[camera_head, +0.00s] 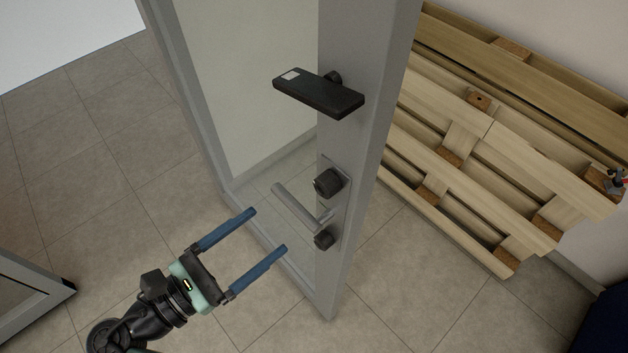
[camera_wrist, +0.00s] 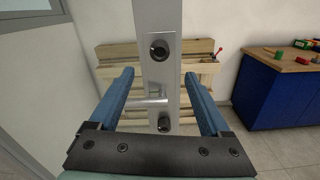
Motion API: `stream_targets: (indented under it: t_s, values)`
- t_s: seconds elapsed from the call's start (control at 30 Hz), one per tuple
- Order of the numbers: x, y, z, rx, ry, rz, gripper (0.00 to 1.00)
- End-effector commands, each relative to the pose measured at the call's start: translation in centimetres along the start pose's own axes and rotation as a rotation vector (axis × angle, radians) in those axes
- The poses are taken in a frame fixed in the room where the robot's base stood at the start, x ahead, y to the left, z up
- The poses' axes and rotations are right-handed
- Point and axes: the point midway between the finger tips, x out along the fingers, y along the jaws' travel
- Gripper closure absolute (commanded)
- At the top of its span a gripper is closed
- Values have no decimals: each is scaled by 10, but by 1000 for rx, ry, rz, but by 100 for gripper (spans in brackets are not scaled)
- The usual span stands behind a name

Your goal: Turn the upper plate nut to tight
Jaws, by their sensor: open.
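The upper plate nut (camera_head: 328,182) is a dark round knob near the top of the metal plate (camera_head: 342,203) on the grey door edge. It also shows in the wrist view (camera_wrist: 159,50), above the lever. A silver lever handle (camera_head: 295,208) sticks out to the left below it. A second dark knob (camera_head: 324,240) sits under the lever. My gripper (camera_head: 267,231) has two blue fingers, spread apart and empty, left of the plate and about level with the lever and lower knob. In the wrist view, the plate stands between the fingers (camera_wrist: 158,74). The nut's turn angle cannot be read.
A black box-shaped fitting (camera_head: 318,93) juts from the door above the plate. Wooden pallets (camera_head: 470,130) lean against the wall behind the door. A blue cabinet (camera_wrist: 268,92) with a wooden top stands at the right.

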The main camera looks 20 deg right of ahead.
Motion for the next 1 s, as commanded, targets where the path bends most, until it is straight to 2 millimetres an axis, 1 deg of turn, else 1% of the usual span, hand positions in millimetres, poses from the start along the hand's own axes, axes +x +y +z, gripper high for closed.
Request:
stream_targets:
  t_s: [0.3,0.5,0.6,0.7,1.0]
  values:
    - [64,-1,3,1,2,-5,19]
    - [99,0,2,3,3,-3,19]
    - [111,0,1,4,3,-3,19]
    - [117,0,0,4,4,-1,19]
    - [120,0,-1,6,4,0,19]
